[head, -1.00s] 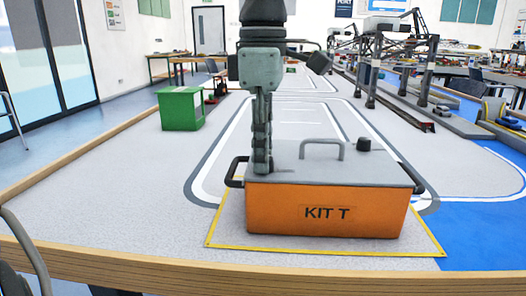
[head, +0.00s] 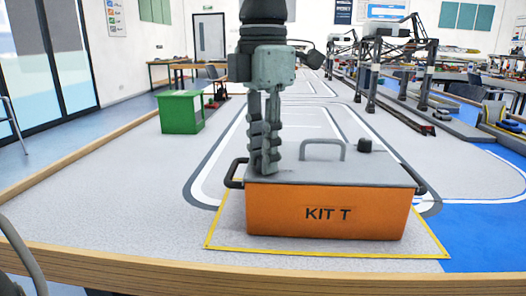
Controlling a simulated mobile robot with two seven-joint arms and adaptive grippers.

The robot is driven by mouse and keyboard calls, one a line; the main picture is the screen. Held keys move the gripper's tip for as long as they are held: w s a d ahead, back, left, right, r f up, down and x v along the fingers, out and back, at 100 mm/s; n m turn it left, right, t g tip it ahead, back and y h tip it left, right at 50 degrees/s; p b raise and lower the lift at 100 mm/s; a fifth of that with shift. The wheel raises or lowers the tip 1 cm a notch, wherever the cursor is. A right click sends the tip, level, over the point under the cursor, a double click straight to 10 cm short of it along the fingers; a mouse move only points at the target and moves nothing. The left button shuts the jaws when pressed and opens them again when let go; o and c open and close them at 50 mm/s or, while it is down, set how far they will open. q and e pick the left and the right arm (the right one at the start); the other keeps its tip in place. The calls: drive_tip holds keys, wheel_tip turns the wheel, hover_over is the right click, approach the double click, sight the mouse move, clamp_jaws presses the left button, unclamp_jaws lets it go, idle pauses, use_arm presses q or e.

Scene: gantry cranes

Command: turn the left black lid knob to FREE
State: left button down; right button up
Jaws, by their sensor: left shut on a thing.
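An orange box marked KIT T (head: 280,210) stands on the tabletop with a grey lid (head: 335,173) on it. My left gripper (head: 265,163) points straight down at the lid's left part. Its two fingers are shut on the left black lid knob, which they hide. The knob's pointer and any FREE mark cannot be made out. The right black lid knob (head: 365,145) shows clear at the lid's back right. A grey handle (head: 322,145) arches up between the two knob places. My right gripper is not in view.
The box stands inside a yellow outline (head: 225,243) near the table's wooden front edge (head: 150,265). Black side handles stick out left and right. A green box (head: 182,112) stands farther back left. Gantry cranes (head: 395,60) stand at the back right. The tabletop left of the box is clear.

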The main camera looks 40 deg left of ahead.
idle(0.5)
use_arm(q)
drive_tip(key=c, duration=1.3)
unclamp_jaws()
wheel_tip(320, 180, up, 12)
